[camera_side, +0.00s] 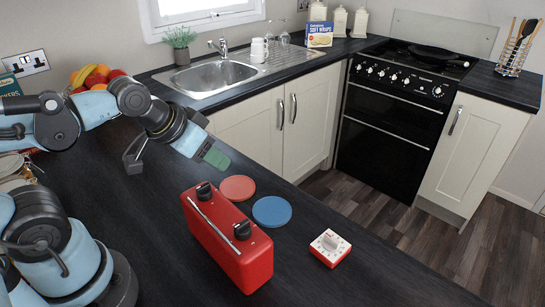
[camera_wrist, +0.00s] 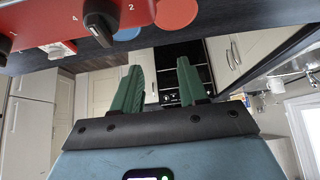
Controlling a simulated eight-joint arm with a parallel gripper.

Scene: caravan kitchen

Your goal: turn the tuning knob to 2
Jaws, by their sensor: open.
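A red radio-like box (camera_side: 232,250) stands on the dark worktop, with a handle bar along it and two black knobs on top, a far knob (camera_side: 205,190) and a near knob (camera_side: 242,230). In the wrist view one black knob (camera_wrist: 101,24) shows at the upper left between the printed figures 4 and 2. A second knob (camera_wrist: 5,46) is cut by the left edge, near a 1. I cannot tell which is the tuning knob or its exact setting. My gripper (camera_side: 214,157) is above and behind the box, apart from it. Its green fingers (camera_wrist: 160,78) are open and empty.
A red coaster (camera_side: 238,188) and a blue coaster (camera_side: 272,212) lie beside the box. A red and white timer (camera_side: 330,247) sits to its right. A fruit bowl's fruit (camera_side: 95,76) and a sink (camera_side: 215,76) are behind. The front-right worktop is clear.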

